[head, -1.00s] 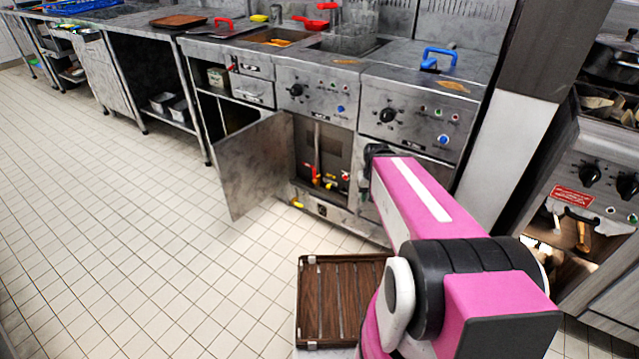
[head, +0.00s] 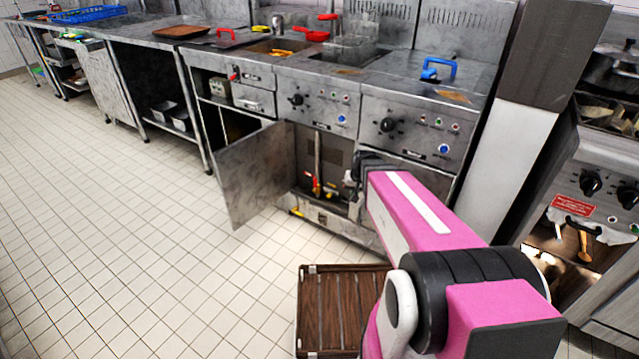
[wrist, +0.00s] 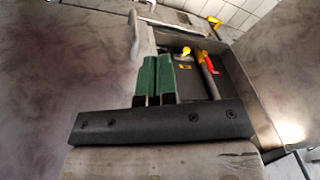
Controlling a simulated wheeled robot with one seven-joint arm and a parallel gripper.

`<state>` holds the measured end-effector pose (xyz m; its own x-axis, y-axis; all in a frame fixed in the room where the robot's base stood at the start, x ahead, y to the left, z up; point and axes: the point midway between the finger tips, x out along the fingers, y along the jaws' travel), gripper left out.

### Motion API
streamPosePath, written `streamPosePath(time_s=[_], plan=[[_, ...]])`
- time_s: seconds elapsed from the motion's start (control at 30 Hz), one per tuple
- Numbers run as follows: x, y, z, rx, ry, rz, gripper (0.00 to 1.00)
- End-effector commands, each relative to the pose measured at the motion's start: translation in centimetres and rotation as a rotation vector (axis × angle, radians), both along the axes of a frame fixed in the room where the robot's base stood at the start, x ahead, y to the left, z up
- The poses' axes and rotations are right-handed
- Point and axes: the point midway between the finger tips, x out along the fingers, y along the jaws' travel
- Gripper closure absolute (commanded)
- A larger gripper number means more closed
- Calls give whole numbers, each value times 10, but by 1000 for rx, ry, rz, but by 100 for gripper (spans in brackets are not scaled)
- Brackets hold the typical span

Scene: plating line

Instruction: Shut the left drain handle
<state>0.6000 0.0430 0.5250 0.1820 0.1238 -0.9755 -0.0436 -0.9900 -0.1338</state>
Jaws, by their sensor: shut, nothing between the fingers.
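The drain handles are in the open cabinet under the fryer. In the head view a red and yellow handle (head: 316,186) sits low at the left on an upright pipe, with another small red and yellow part (head: 331,188) to its right. The wrist view shows a red handle (wrist: 207,62) on a grey pipe and a yellow piece (wrist: 186,51) beside it. My gripper (head: 349,181) is at the right side of the cabinet opening, partly hidden by my arm. Its green fingers (wrist: 159,78) are together and empty, apart from the red handle.
The cabinet door (head: 255,172) stands open to the left of the opening. A brown slatted rack (head: 325,310) lies on the floor in front. A yellow piece (head: 297,212) shows low at the cabinet base. The tiled floor to the left is clear.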

Motion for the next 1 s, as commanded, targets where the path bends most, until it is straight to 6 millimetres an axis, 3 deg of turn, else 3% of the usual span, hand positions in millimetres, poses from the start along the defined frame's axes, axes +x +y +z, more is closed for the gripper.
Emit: streamPosePath(time_s=[0.03,0.2,0.4,0.5,0.7,1.0], plan=[[37,11,-15,26,-31,-12,100],[118,42,-48,116,-145,-73,100],[193,73,-80,204,-252,-146,100],[219,83,-90,234,-290,-175,100],[242,94,-100,267,-328,-209,100],[243,95,-100,270,-333,-213,100]])
